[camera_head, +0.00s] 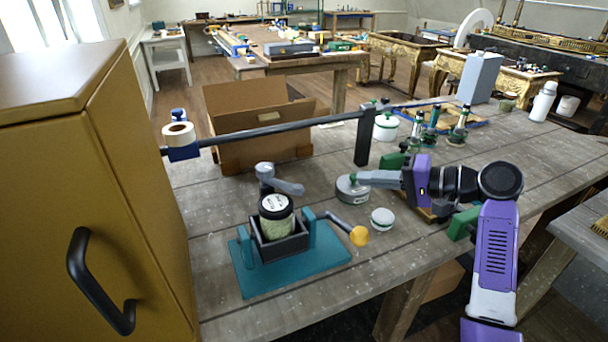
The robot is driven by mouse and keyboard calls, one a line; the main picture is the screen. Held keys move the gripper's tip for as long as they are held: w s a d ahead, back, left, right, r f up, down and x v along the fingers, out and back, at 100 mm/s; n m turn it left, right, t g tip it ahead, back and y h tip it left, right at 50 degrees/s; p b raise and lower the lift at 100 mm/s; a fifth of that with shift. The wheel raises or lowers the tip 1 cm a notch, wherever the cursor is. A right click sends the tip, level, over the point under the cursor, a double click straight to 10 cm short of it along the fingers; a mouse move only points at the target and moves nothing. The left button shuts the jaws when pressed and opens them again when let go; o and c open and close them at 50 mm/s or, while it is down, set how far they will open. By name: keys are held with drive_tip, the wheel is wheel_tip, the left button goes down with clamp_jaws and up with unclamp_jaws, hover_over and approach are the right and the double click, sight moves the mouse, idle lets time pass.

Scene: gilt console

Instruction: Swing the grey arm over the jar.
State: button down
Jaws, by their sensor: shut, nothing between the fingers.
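The jar (277,224) has a black lid with a white label and greenish contents. It stands upright in a dark open box on a teal base (300,272). The grey arm (286,186) sticks out to the right from a grey post (265,172) behind the jar. In the picture it lies just above and behind the lid, which is uncovered. My gripper (364,178) is shut and empty, pointing left, to the right of the grey arm and apart from it. A round grey tin (351,188) shows by its fingertips; whether they touch is unclear.
A crank with a yellow knob (358,236) sticks out right of the teal base. A small white-lidded pot (382,219) stands near it. A long dark beam (275,130) on a post (363,139) crosses behind, before a cardboard box (255,105). A yellow cabinet (150,190) bounds the left.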

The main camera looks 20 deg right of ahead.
drive_tip(key=s+a+r+n+y, duration=0.2)
drive_tip(key=s+a+r+y, duration=0.1)
drive_tip(key=a+r+y, duration=0.2)
drive_tip(key=shift+g, duration=0.4)
drive_tip(key=shift+w+a+f+p, duration=0.2)
drive_tip(key=shift+w+a+p, duration=0.35)
drive_tip(key=shift+a, duration=1.2)
drive_tip(key=shift+w+a+f+p, duration=0.3)
drive_tip(key=shift+w+a, duration=0.4)
drive_tip(key=shift+a, duration=1.05)
drive_tip(key=shift+w+a+f+p, duration=0.1)
drive_tip(key=shift+w+a+p, duration=0.45)
drive_tip(key=shift+a, duration=1.2)
drive_tip(key=shift+s+a, duration=0.3)
drive_tip(key=shift+s, duration=0.1)
